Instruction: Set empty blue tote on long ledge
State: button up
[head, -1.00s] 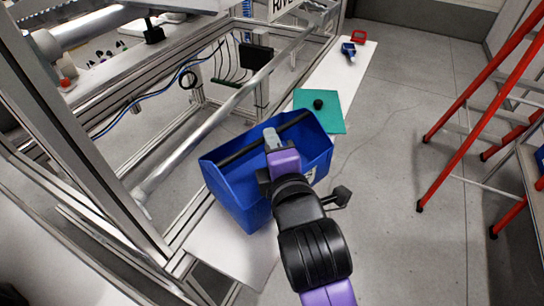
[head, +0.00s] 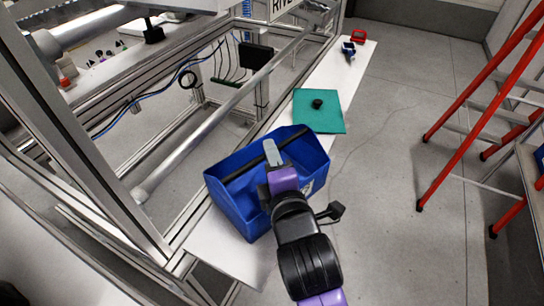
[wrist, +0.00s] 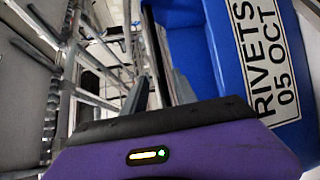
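The blue tote (head: 236,212) has a black bar handle (head: 244,170) across its open top, and the part of its inside that shows looks empty. My gripper (head: 271,152) is at the middle of this handle and appears shut on it, with my wrist hiding part of the tote's near right side. The tote is over the near part of the long white ledge (head: 232,254); I cannot tell if its bottom touches. In the wrist view, the tote (wrist: 203,55) fills the upper right, with a white label (wrist: 268,55) reading RIVETS 05 OCT.
A teal mat (head: 318,118) with a black knob (head: 318,103) lies on the ledge beyond the tote. A blue object (head: 348,48) and a red one (head: 358,36) lie at its far end. A metal frame (head: 215,115) borders the left; a red ladder (head: 470,110) stands right.

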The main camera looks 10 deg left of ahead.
jog(key=b+v, duration=0.1)
jog(key=v, duration=1.1)
jog(key=shift+b, duration=0.3)
jog(key=s+d+f+m+h, duration=0.2)
jog(key=s+d+f+m, duration=0.8)
jog(key=s+d+f, duration=0.15)
jog(key=s+d+m+h, duration=0.1)
jog(key=s+d+m, duration=0.3)
jog(key=s+m, duration=0.2)
jog(key=s+d+m+h, duration=0.2)
jog(key=s+d+m, duration=0.3)
jog(key=s, duration=0.4)
jog(key=shift+s+d+r+m, duration=0.25)
jog(key=shift+s+m, duration=0.15)
jog(key=shift+m, duration=0.5)
